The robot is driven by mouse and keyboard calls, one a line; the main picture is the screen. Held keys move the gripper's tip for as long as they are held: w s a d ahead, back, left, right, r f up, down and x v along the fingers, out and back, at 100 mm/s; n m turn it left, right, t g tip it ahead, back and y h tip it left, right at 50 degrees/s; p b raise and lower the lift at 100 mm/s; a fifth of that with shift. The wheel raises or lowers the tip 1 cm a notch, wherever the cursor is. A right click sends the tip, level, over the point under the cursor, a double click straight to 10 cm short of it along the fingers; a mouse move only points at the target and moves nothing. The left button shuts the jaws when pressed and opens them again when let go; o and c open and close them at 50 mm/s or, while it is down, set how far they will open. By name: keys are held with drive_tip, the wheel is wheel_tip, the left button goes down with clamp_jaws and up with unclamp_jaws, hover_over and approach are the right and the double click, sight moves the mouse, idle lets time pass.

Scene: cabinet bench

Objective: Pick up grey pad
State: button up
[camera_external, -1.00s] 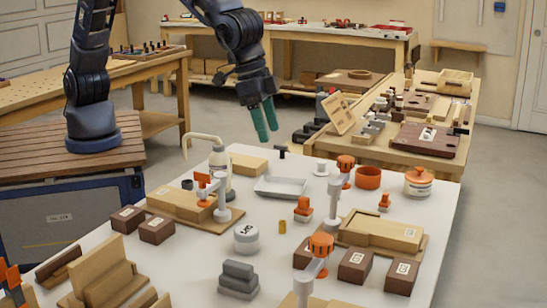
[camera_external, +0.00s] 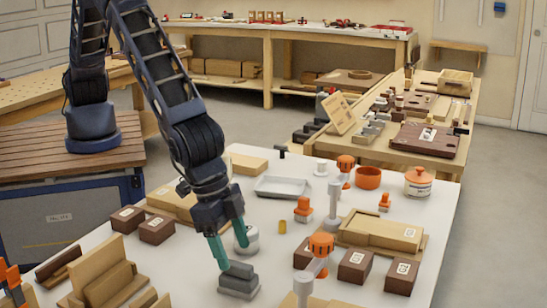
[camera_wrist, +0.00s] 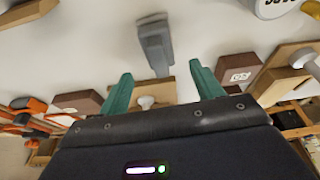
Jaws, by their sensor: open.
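The grey pad (camera_external: 239,282) is a stepped grey block on the white table, near its front middle. It also shows in the wrist view (camera_wrist: 156,47), ahead of the fingers and roughly centred between them. My gripper (camera_external: 232,254) points down with its two green fingers apart and nothing between them. In the external view the fingertips are just above and behind the pad, partly overlapping its top edge. In the wrist view my gripper (camera_wrist: 160,72) shows both fingertips short of the pad. I cannot tell whether any finger touches it.
Wooden blocks (camera_external: 100,270) lie to the left. Bare table surrounds the pad.

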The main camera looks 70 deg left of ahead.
sight(238, 264)
drive_tip(key=shift+x, duration=3.2)
drive_tip(key=c, duration=1)
